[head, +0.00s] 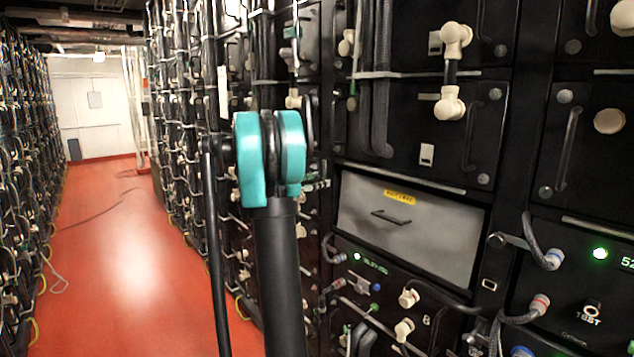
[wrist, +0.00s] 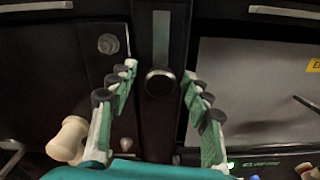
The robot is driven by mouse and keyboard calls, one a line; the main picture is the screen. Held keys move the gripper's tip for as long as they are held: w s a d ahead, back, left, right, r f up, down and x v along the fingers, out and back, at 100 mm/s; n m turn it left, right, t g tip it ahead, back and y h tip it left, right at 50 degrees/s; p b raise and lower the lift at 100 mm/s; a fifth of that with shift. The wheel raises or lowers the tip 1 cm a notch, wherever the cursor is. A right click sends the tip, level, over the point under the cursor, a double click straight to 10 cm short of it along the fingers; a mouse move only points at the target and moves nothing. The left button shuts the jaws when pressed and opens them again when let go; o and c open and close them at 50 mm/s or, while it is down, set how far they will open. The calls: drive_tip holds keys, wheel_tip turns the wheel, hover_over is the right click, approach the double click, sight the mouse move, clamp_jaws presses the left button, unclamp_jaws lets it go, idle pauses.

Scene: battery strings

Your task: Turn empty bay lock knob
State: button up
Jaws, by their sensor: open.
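A round dark knob (wrist: 160,83) with a lighter rim sits on the black upright beside the grey empty bay panel, centred in the wrist view. My gripper (wrist: 160,74) is open, with a green-and-white finger on each side of the knob. I see no contact between the fingers and the knob. The grey bay panel (wrist: 255,85) is to the right of the knob. It also shows in the head view (head: 415,240), with a yellow label and a small dark handle. My arm stands left of this panel in the head view; the fingers and this knob are not clearly visible there.
Black battery modules (head: 430,125) with handles, cables and cream connectors surround the bay. A cream connector (wrist: 68,140) is near the left finger in the wrist view. Lit modules (head: 365,265) are below. The red aisle floor (head: 130,250) is open to the left.

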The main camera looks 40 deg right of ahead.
clamp_jaws()
idle(0.3)
drive_tip(key=shift+m, duration=0.3)
drive_tip(key=m, duration=0.3)
drive_tip(key=shift+m, duration=0.3)
drive_tip(key=m, duration=0.4)
drive_tip(key=shift+m, duration=0.3)
drive_tip(key=m, duration=0.9)
